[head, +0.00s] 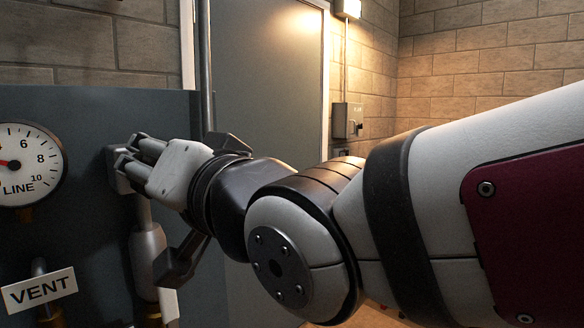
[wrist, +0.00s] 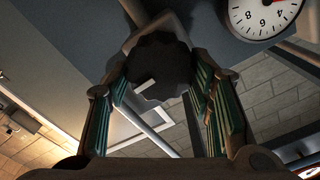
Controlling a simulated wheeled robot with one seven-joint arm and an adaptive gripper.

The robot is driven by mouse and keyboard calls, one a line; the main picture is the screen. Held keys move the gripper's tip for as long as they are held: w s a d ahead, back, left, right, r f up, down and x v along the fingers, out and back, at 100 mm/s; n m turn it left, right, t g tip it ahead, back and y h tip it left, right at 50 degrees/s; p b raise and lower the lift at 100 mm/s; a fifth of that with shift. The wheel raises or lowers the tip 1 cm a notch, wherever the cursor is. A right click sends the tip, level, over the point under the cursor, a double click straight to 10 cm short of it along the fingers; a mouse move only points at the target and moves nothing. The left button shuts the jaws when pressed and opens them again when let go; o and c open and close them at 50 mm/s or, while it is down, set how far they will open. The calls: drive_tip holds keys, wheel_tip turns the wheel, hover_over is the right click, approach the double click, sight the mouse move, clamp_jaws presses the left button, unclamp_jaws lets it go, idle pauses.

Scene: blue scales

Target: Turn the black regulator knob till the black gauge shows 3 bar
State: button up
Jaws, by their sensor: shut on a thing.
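The black regulator knob (wrist: 160,62) is between my two finger pads in the wrist view, with a white mark on its face. My gripper (wrist: 160,85) is closed around it, a pad on each side. In the head view my gripper (head: 128,165) reaches the panel from the right, and its fingers hide the knob. A white-faced gauge with a dark rim (head: 40,145), marked LINE, is left of the gripper, cut by the frame edge. Its red needle points left; the low numbers are out of frame. A gauge also shows at the wrist view's top right (wrist: 262,18), partly cut off.
A VENT sign (head: 38,291) is below the gauge. A pale pipe fitting (head: 147,255) stands below my gripper. A grey door (head: 265,90) and a small wall box (head: 346,120) are behind the arm, which fills the right side.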

drive_tip(key=o, duration=1.1)
drive_tip(key=shift+o, duration=0.2)
drive_tip(key=v, duration=1.2)
